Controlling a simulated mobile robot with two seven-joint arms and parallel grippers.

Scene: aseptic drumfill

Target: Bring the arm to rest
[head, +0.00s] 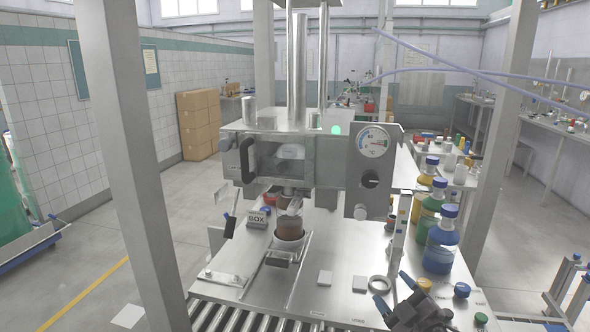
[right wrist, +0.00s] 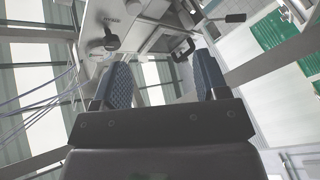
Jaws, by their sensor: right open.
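My right gripper (head: 394,293) is at the lower right of the head view, over the front right part of the steel worktable (head: 335,250). Its two blue fingertips stand apart with nothing between them. In the right wrist view the blue ribbed fingers (right wrist: 162,78) are also spread and empty, with the filling machine beyond them. My left gripper does not show in either view.
The steel filling machine (head: 330,160) with a round gauge (head: 373,142) stands ahead. A vessel with brown contents (head: 289,229) sits beneath it. Bottles, including a blue one (head: 440,247), line the right. Grey posts (head: 140,165) and rollers (head: 250,320) flank the near side.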

